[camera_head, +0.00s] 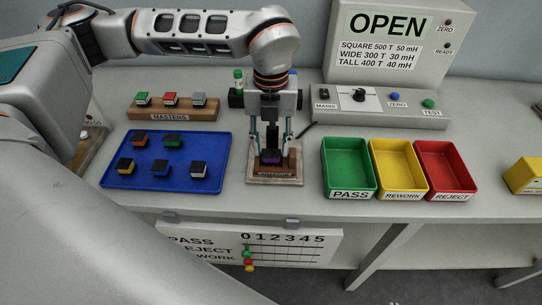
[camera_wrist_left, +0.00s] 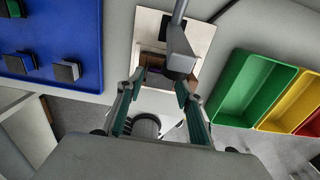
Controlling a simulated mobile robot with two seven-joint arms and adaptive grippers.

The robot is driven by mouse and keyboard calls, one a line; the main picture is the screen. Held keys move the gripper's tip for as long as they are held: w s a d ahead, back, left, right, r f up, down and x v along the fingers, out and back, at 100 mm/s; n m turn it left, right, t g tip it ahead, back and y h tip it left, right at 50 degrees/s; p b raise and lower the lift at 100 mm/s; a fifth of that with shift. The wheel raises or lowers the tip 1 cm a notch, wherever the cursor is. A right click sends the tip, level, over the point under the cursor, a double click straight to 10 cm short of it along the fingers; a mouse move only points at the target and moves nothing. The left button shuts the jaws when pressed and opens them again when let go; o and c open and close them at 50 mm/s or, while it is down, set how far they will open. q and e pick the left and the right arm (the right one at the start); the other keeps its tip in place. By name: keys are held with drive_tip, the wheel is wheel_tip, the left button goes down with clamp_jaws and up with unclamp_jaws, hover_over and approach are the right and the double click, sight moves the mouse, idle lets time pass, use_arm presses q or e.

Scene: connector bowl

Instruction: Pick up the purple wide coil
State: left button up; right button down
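The purple wide coil (camera_head: 271,157) sits in the wooden fixture (camera_head: 275,179) at the middle of the bench. It shows as a dark block with a purple front. My left gripper (camera_head: 271,149) points down above the fixture, with one finger to each side of the coil. In the left wrist view its green-padded fingers (camera_wrist_left: 161,88) stand apart, with a visible gap to the fixture's brown block between them. The coil is mostly hidden there by a grey arm-like part (camera_wrist_left: 181,52) of the fixture. I cannot tell whether the fingers touch it. My right gripper is not in view.
A blue tray (camera_head: 112,178) with several coils lies left of the fixture. The masters rack (camera_head: 170,116) stands behind it. Green (camera_head: 348,193), yellow (camera_head: 399,192) and red (camera_head: 446,192) bins stand right. A tester panel (camera_head: 380,112) and OPEN display (camera_head: 387,45) stand behind.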

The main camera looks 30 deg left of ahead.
sight(271, 151)
use_arm(q)
drive_tip(key=shift+f, duration=0.5)
drive_tip(key=c, duration=0.8)
drive_tip(key=shift+o, duration=0.2)
drive_tip(key=shift+r, duration=0.1)
wheel_tip(271, 151, up, 20)
drive_tip(key=shift+p, duration=0.4)
